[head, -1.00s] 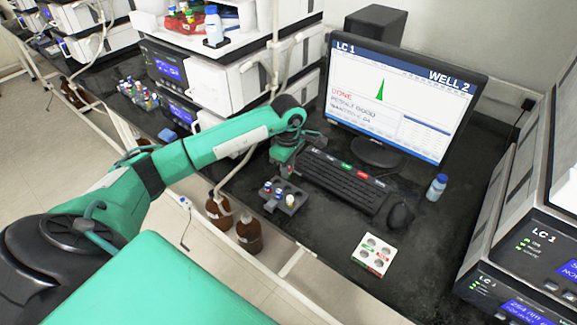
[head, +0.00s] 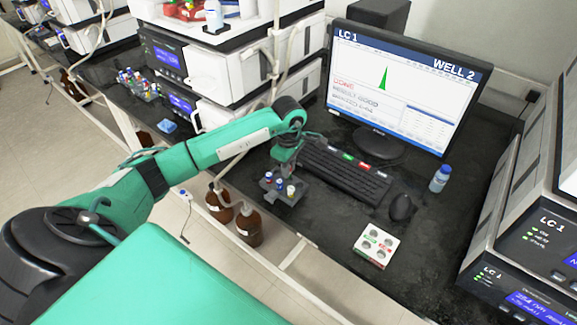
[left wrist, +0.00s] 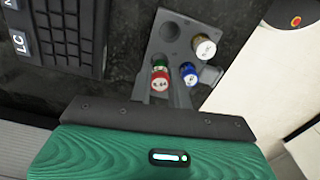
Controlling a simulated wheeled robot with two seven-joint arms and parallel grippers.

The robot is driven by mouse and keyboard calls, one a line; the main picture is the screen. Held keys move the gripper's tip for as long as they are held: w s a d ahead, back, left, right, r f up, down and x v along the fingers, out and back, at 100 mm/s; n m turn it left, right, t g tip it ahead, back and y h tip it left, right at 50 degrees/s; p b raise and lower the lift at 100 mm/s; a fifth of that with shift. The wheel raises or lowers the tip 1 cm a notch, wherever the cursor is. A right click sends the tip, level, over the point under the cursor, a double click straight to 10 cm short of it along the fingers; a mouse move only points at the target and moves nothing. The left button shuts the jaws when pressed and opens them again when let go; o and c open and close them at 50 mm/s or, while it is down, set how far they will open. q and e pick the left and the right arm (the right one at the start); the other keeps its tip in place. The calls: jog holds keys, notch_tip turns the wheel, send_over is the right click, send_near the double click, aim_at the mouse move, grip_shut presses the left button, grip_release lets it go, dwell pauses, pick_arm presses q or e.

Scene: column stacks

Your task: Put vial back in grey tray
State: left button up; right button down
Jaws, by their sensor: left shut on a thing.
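The grey tray (left wrist: 165,22) with round holes lies on the dark bench, seen in the head view (head: 297,196) below the keyboard. A white-capped vial (left wrist: 203,47) and a blue-capped vial (left wrist: 189,73) stand at it in the left wrist view. A vial with red and green on it (left wrist: 160,80) is centred at my left gripper (left wrist: 166,92), which is shut on it. In the head view my left gripper (head: 284,168) points down at the tray's far side; its fingertips are hard to make out. Whether the held vial sits in a hole is unclear. My right gripper is not in view.
A white holder (head: 376,245) and a blue-capped bottle (head: 440,179) stand to the right. The bench edge is close on the tray's near side, with brown bottles (head: 249,226) below.

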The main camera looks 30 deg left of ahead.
pick_arm(q)
jog(key=shift+f, duration=0.15)
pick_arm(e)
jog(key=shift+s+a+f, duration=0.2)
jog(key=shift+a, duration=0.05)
pick_arm(q)
jog(key=shift+f+b, duration=0.45)
jog(key=shift+b, duration=0.05)
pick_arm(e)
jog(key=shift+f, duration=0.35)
pick_arm(q)
jog(key=shift+s+a+f+b, duration=0.1)
jog(key=shift+a+f+b, duration=0.1)
jog(key=shift+f+b, duration=0.2)
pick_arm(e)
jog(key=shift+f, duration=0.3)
